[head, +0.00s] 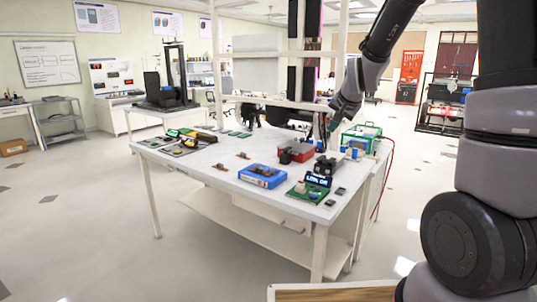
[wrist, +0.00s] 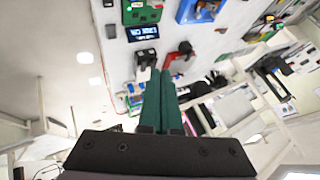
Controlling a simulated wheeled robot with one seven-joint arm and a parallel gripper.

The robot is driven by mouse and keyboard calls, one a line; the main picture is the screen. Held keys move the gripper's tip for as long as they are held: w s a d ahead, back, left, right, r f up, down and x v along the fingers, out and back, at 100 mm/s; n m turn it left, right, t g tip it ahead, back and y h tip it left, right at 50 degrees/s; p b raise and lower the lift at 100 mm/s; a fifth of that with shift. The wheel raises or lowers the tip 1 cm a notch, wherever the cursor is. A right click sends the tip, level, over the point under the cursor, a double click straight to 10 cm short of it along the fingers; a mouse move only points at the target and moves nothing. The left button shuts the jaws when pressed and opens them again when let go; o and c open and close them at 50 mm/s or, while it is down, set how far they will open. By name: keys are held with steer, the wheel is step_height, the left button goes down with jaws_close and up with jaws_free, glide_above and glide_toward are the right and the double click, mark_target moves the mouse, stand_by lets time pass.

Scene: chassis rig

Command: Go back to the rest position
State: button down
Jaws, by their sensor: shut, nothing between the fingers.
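My gripper (head: 325,130) hangs over the far right part of the white workbench (head: 200,168) in the head view, close to a red box and a green-framed case. In the wrist view its two dark green fingers (wrist: 160,73) are together with nothing between them. The fingertips overlap the bench items in that view; I cannot tell the exact gap to them. My arm reaches in from the right, its forearm sloping down to the bench.
On the bench are a blue tray (head: 262,176), a red box (head: 297,152), a green-framed case (head: 361,138) and a lit display (head: 318,180). A white shelf post (head: 341,50) rises behind the gripper. Open floor (head: 85,220) lies left of the bench.

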steer(key=s+d+r+n, duration=0.1)
steer(key=s+r, duration=0.3)
steer(key=s, duration=0.5)
steer(key=s+d+r+n, duration=0.1)
steer(key=s+r, duration=0.3)
steer(key=s, duration=0.6)
steer(key=s+d+r+n+g, duration=0.1)
steer(key=s+r, duration=0.4)
steer(key=s, duration=0.5)
steer(key=shift+d+y, duration=0.15)
steer(key=shift+y, duration=0.25)
steer(key=shift+s, duration=0.1)
